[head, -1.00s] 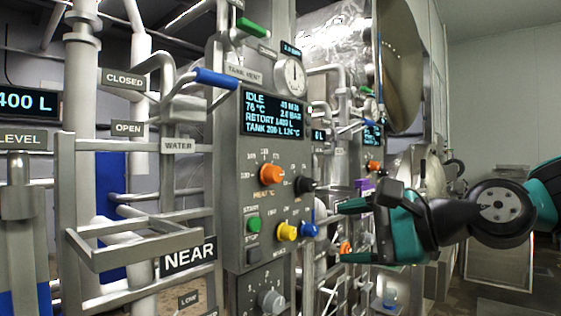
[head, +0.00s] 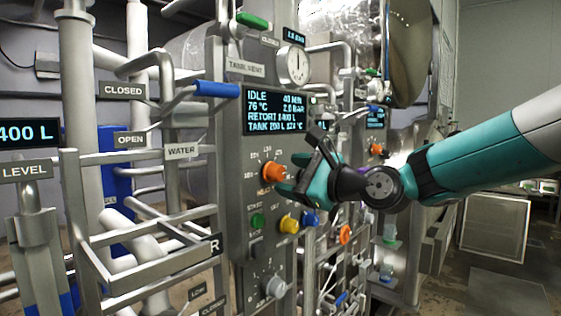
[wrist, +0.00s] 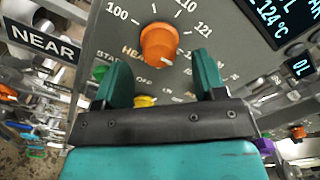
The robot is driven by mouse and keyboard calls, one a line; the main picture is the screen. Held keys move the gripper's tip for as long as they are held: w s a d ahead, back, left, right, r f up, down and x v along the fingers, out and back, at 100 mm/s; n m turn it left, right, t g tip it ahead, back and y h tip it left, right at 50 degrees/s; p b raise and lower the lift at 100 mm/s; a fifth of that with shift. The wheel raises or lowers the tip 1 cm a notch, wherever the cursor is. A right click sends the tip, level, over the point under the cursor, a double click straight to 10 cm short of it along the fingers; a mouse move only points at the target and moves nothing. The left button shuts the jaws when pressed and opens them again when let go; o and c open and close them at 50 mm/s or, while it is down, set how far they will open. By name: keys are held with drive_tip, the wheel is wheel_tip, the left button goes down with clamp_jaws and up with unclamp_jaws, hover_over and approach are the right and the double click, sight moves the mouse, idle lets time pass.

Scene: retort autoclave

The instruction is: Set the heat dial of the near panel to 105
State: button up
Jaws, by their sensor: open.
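The orange heat dial (head: 273,173) is on the grey near panel (head: 235,190), below its lit screen. It fills the upper middle of the wrist view (wrist: 158,41), with a pale mark on its lower right edge. Printed numbers around it include 100, 110 and 121; a 105 label cannot be made out. My gripper (head: 289,174) is open at the dial's right in the head view. In the wrist view its two teal fingers (wrist: 162,78) stand apart below the dial, one to each side, with nothing between them. I cannot tell whether they touch the panel.
A yellow knob (head: 289,223), a blue knob (head: 309,218) and a green button (head: 257,220) sit below the dial. A grey knob (head: 273,286) is lower. A blue-handled lever (head: 216,89) juts out at the upper left. Pipes crowd the left; floor is open at right.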

sight(281, 174)
drive_tip(key=shift+p+x, duration=0.55)
drive_tip(key=shift+x, duration=1.2)
drive_tip(key=c, duration=0.9)
